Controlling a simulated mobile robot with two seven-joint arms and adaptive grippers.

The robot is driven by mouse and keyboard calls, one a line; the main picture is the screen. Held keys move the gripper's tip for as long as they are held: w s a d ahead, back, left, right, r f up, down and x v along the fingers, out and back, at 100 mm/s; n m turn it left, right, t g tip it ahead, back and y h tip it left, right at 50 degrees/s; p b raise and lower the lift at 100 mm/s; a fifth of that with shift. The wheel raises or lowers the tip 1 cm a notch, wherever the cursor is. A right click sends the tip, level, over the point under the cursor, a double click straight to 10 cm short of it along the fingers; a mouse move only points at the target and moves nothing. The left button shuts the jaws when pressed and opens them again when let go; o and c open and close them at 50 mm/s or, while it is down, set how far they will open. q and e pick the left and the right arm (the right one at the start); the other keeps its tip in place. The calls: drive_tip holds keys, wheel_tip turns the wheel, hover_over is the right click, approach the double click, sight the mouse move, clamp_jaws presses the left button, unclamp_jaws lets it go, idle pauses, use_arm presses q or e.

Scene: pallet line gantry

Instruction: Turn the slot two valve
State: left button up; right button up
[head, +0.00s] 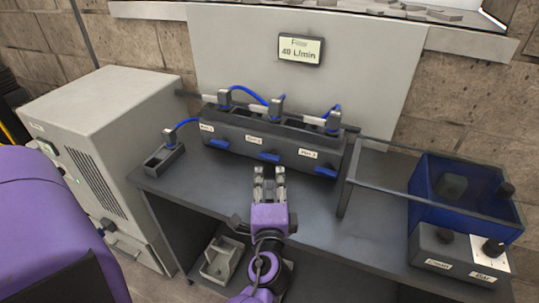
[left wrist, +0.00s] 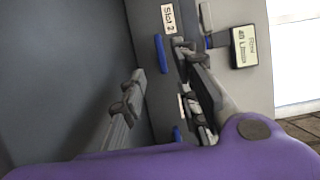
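The slot two valve handle (head: 269,158) is a short blue bar on the front of the dark valve block, below the "Slot 2" label (head: 254,140). My left gripper (head: 269,172) is open just in front of it, its two grey fingers pointing at the block. In the left wrist view a blue handle (left wrist: 161,53) by a slot label shows beyond the gap between the spread fingers (left wrist: 158,65). I cannot tell whether the fingers touch it. Nothing is held. My right gripper is not in view.
Blue handles for slot one (head: 220,144) and slot three (head: 325,172) flank it. A filter display (head: 301,49) reads 40 L/min. A rail frame (head: 345,190) and blue bin (head: 465,200) stand to the right; a grey cabinet (head: 95,150) is at left.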

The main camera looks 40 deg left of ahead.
sight(270, 160)
use_arm(q)
drive_tip(key=shift+w+a+r, duration=0.15)
drive_tip(key=shift+w, duration=0.15)
drive_tip(key=p+x, duration=0.1)
drive_tip(key=x, duration=0.6)
drive_tip(key=shift+s+p, duration=0.1)
drive_tip(key=shift+p, duration=0.25)
clamp_jaws()
